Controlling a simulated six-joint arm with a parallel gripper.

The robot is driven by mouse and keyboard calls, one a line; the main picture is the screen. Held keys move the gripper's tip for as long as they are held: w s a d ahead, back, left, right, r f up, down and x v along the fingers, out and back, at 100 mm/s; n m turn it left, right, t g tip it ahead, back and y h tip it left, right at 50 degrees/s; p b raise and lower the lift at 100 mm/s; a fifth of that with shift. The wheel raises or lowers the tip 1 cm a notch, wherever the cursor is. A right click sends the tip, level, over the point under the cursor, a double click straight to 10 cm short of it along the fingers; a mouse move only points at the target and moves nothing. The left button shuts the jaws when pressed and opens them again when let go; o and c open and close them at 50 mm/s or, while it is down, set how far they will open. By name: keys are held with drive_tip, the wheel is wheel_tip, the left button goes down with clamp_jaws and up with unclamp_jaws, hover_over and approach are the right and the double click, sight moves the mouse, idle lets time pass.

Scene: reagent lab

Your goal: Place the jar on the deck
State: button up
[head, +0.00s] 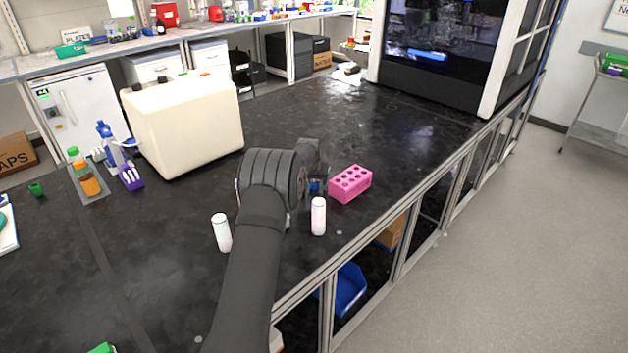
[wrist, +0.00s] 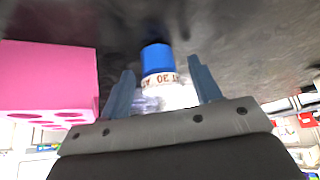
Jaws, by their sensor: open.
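The jar (wrist: 157,57), with a blue lid and a pale band of red lettering, is in the wrist view between my gripper's fingers (wrist: 160,68). The fingers are spread with one on each side of it; I cannot tell whether either touches it. In the head view my gripper (head: 316,185) is low over the black bench (head: 300,115), and only a small blue bit of the jar (head: 314,185) shows past my wrist. No separate deck can be told apart with certainty; a large enclosed machine (head: 440,60) stands at the bench's back right.
A pink rack (head: 350,183) is close to the right of my gripper and also shows in the wrist view (wrist: 50,75). White bottles stand nearby, one in front (head: 318,216) and one left (head: 221,232). A cream box (head: 185,125) is at back left. The bench's middle back is clear.

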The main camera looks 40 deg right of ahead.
drive_tip(key=shift+r, duration=0.1)
drive_tip(key=shift+r, duration=0.25)
drive_tip(key=shift+o, duration=0.4)
drive_tip(key=v, duration=1.1)
drive_tip(key=shift+a+r, duration=0.25)
drive_tip(key=shift+r, duration=0.05)
drive_tip(key=shift+s, duration=0.1)
wheel_tip(320, 180, up, 5)
drive_tip(key=w+a+m+g, duration=0.2)
drive_tip(key=m, duration=0.1)
drive_tip(key=shift+m, duration=0.3)
drive_tip(key=x, duration=1.7)
drive_tip(key=shift+s+a+f, duration=0.15)
drive_tip(key=shift+s, duration=0.15)
drive_tip(key=shift+c, duration=0.4)
